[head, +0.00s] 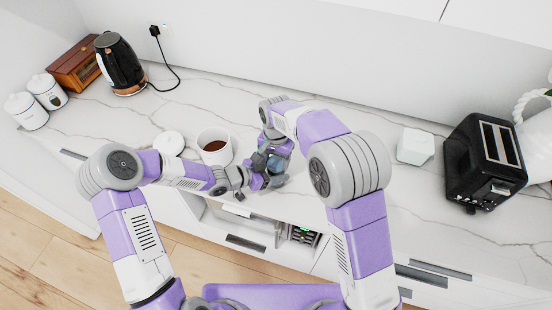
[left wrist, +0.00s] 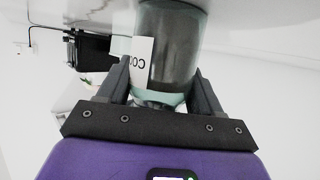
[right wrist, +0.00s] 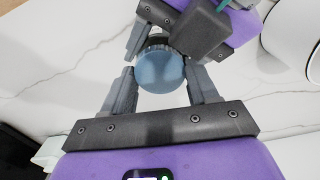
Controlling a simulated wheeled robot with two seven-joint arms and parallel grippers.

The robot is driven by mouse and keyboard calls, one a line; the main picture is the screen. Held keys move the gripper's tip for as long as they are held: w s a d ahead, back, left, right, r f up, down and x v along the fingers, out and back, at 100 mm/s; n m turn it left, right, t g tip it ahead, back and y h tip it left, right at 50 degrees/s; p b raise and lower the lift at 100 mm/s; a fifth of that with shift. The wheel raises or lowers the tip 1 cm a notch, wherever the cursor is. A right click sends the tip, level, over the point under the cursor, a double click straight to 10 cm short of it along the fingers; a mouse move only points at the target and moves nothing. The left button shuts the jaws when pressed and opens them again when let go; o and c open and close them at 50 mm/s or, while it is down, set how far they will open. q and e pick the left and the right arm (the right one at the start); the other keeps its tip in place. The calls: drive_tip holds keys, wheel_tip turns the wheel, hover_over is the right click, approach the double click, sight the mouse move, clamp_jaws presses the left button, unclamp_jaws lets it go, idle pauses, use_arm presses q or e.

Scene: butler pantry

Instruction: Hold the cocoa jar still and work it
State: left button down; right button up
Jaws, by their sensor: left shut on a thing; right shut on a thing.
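The cocoa jar (head: 276,162) stands on the marble counter, mostly hidden behind my grippers in the head view. In the left wrist view the jar (left wrist: 178,45) shows dark contents and a white label with partly visible lettering. My left gripper (head: 258,178) is shut on the jar's body from the left. In the right wrist view I look down on the jar's round blue-grey lid (right wrist: 159,72). My right gripper (right wrist: 162,78) is shut on the lid, one finger on each side. The lid looks seated on the jar; any gap is hidden.
A white open canister (head: 214,148) with brown contents stands left of the jar, a white round lid (head: 169,144) beside it. A black kettle (head: 119,64), wooden box (head: 75,63) and white canisters (head: 47,91) are back left. A black toaster (head: 484,162) and pale block (head: 415,147) are right.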

drive_tip(key=o, duration=1.2)
drive_tip(key=shift+c, duration=0.2)
drive_tip(key=shift+r, duration=2.3)
drive_tip(key=shift+c, duration=0.3)
drive_tip(key=shift+r+m, duration=1.55)
drive_tip(key=shift+m, duration=0.15)
drive_tip(key=shift+f, duration=3.9)
drive_tip(key=shift+c, duration=0.4)
